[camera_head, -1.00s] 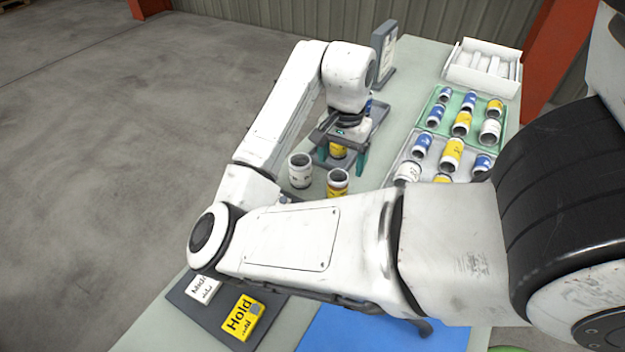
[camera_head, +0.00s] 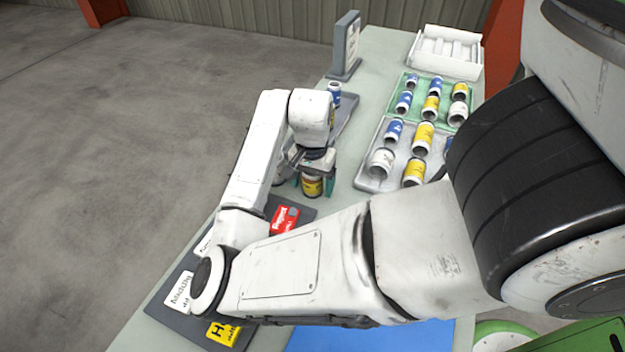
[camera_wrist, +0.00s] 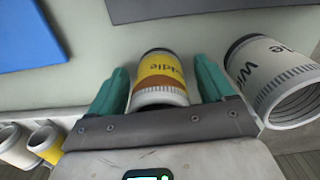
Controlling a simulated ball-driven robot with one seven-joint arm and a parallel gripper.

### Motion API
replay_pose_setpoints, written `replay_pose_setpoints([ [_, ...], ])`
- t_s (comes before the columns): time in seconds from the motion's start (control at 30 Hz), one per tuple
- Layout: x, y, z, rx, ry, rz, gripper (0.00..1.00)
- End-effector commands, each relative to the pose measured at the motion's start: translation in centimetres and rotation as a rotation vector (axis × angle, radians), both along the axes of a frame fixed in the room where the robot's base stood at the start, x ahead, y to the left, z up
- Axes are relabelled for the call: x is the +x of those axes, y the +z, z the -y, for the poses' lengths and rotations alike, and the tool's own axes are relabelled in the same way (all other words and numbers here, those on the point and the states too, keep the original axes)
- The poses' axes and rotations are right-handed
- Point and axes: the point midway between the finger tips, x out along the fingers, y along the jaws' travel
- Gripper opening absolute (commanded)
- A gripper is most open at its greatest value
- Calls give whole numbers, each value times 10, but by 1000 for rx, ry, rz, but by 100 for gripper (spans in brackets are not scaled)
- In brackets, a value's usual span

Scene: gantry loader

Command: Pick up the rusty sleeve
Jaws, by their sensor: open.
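A yellow sleeve with a rust-brown band (camera_wrist: 160,75) and the partly readable word "Middle" stands on the table between my gripper's fingers in the wrist view. The same yellow sleeve (camera_head: 312,187) shows under my gripper (camera_head: 312,181) in the head view. My gripper (camera_wrist: 161,70) is open, with one green finger on each side of the sleeve. A gap shows on both sides, so the fingers do not appear to press on it. The sleeve's far side is hidden in the wrist view.
A white sleeve (camera_wrist: 268,75) sits close beside the right finger. Sleeves fill a green tray (camera_head: 408,84) and a grey tray (camera_head: 367,178) at right. A blue sleeve (camera_head: 334,92) stands farther back. Label cards lie on a dark board (camera_head: 300,214), near a blue mat (camera_head: 400,336).

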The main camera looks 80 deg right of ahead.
Motion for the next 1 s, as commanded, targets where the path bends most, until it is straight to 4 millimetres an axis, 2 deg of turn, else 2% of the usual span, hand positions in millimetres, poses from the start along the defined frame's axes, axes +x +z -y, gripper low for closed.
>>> replay_pose_setpoints([
  [0.2, 0, -1, 0, 0, 0, 0, 82],
  [1.0, 0, 0, 0, -1, 0, 0, 7],
])
